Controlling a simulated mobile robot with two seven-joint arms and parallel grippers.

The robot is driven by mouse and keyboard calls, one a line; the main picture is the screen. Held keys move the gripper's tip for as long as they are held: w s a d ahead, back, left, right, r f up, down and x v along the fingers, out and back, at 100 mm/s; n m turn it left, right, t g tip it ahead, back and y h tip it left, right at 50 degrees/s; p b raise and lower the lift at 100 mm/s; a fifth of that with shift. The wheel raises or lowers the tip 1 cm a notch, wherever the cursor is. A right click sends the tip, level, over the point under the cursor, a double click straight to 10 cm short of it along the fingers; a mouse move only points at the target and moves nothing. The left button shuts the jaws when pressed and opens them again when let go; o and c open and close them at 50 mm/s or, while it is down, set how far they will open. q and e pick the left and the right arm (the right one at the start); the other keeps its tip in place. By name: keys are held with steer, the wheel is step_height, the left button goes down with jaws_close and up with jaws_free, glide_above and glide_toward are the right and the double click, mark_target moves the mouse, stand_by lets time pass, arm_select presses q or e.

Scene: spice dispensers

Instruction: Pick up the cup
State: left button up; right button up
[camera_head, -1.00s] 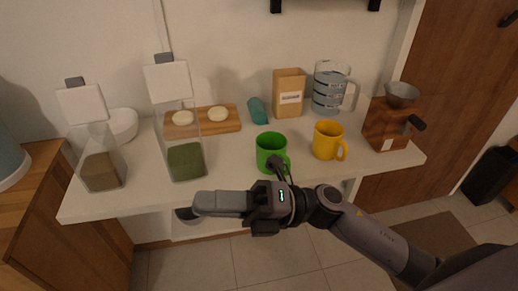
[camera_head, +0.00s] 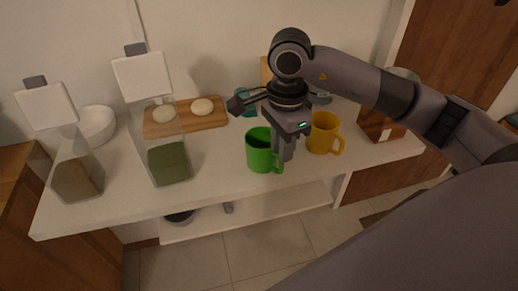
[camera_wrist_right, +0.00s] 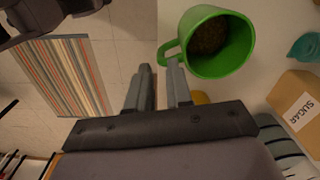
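A green cup (camera_head: 260,151) stands upright on the white counter, with its handle toward the right. In the right wrist view the green cup (camera_wrist_right: 219,65) shows from above with something dark brown inside. A yellow cup (camera_head: 323,133) stands to its right. My right gripper (camera_head: 284,153) points down beside the green cup's handle side, between the two cups. In the wrist view the right gripper (camera_wrist_right: 159,66) has its fingers apart, with nothing clearly held. One fingertip overlaps the handle there; I cannot tell whether they touch. My left gripper is out of view.
The white counter (camera_head: 215,185) also holds two clear dispensers (camera_head: 170,163) (camera_head: 77,180), a wooden board (camera_head: 185,119) with two pale round pieces, and a white bowl (camera_head: 97,126). A sugar bag (camera_wrist_right: 296,105) and a teal item (camera_head: 246,98) stand behind the cups.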

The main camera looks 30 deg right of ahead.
mark_target(280, 174)
step_height(280, 174, down, 7)
steer(key=shift+r+p, duration=0.2)
steer(key=shift+p, duration=0.4)
jaws_close()
